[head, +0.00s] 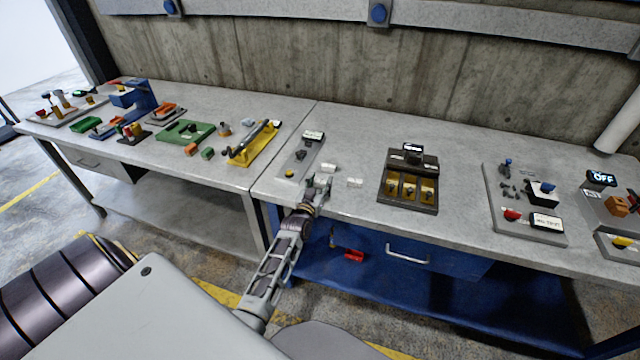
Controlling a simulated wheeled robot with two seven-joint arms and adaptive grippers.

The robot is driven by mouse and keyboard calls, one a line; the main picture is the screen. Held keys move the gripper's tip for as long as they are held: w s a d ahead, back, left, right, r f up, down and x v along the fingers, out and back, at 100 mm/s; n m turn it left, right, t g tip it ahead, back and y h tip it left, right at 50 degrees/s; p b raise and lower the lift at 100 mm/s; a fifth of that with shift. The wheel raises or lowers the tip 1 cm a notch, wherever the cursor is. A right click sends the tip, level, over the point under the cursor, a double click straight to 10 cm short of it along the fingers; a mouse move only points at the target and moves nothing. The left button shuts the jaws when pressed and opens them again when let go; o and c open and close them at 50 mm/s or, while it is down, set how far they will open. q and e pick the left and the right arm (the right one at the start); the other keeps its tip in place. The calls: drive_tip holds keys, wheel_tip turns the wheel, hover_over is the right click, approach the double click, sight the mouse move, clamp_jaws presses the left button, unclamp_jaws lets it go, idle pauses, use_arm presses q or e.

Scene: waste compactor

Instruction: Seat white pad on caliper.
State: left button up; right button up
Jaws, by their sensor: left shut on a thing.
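My left gripper (320,180) is low over the front of the right-hand table, its fingers pointing away from me. It is shut on a small white pad (328,168) that shows at its fingertips. A second white pad (355,182) lies flat on the table just to the right, apart from the gripper. The caliper appears to be the dark part (301,155) on a grey base plate (293,165), just left of the gripper. Its details are too small to make out. My right gripper is out of view.
A dark tray (409,205) with yellow compartments stands to the right. Farther right is a grey board (520,225) with a red button. A yellow fixture (252,145) and a green tray (187,132) are on the left table. Bare tabletop lies behind the pads.

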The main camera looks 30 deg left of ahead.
use_arm(q)
drive_tip(key=shift+f, duration=0.15)
drive_tip(key=o, duration=1)
drive_tip(key=shift+f+b, duration=0.1)
drive_tip(key=shift+b, duration=0.25)
